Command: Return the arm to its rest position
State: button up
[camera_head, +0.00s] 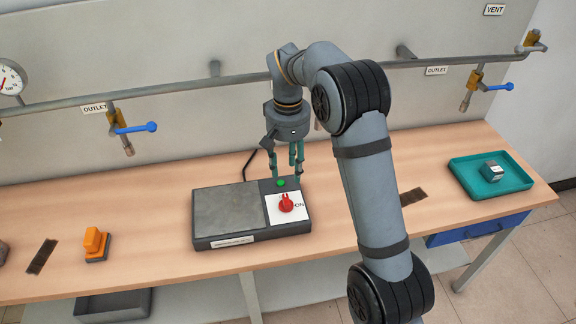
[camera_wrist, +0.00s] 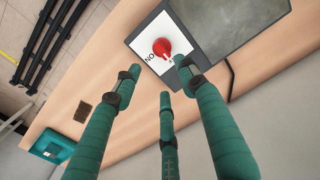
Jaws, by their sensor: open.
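My gripper (camera_head: 287,168) hangs fingers down from my bent arm, over the back right part of the induction heater (camera_head: 229,209). Its three green fingers are spread and hold nothing. The heater is a dark box with a grey top plate and a white panel. A red knob (camera_head: 286,204) sits on the panel beside the word ON, with a green light (camera_head: 281,183) behind it. In the wrist view, the red knob (camera_wrist: 165,48) shows just beyond the fingertips (camera_wrist: 160,78). The fingers look apart from the knob, but their exact height above the panel is hard to tell.
Behind, a wall pipe (camera_head: 170,83) carries blue-handled valves (camera_head: 136,128).

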aim_at(288, 198)
dwell(0.4)
notch_tip(288, 198, down, 12)
jog(key=shift+f, duration=0.1)
dwell(0.4)
dwell(0.3)
